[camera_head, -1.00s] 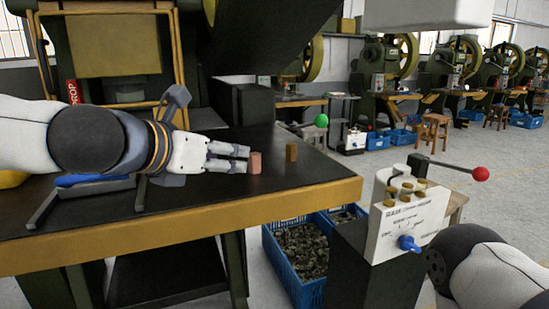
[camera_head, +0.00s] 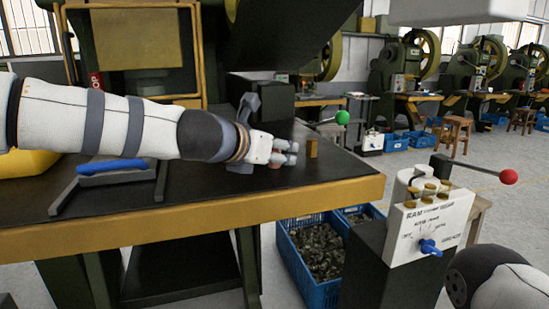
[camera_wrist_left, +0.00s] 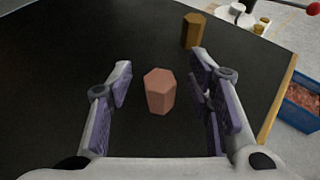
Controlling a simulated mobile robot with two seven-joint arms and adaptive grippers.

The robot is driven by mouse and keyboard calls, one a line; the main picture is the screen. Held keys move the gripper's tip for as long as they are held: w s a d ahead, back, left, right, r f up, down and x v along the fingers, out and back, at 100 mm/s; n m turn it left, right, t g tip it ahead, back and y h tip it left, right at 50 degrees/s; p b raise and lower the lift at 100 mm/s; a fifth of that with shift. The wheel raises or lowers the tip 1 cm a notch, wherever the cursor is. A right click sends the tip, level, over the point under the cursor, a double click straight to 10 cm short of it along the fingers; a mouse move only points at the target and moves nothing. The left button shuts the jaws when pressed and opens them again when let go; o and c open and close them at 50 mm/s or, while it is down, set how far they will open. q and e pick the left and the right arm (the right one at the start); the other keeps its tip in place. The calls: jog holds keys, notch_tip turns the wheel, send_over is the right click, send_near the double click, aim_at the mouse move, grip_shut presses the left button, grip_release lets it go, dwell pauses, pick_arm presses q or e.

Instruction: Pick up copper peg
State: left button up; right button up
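The copper peg (camera_wrist_left: 160,92), a pinkish hexagonal block, stands upright on the black table top (camera_head: 340,170). In the wrist view it lies between the two spread fingers of my left gripper (camera_wrist_left: 162,70), with a gap on each side. In the head view the left gripper (camera_head: 292,153) covers most of the peg, and only a small part of the copper peg (camera_head: 275,164) shows below the fingers. The left gripper is open and empty. My right gripper is out of view; only part of my right arm shows at the lower right.
A brass-coloured hexagonal peg (camera_head: 312,148) stands just beyond the left fingertips; it also shows in the wrist view (camera_wrist_left: 193,30). The table's yellow front edge (camera_head: 320,192) is near. A control box (camera_head: 430,225) and a blue crate (camera_head: 318,262) stand off the table.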

pick_arm(q)
grip_shut()
jog(key=shift+r, duration=0.1)
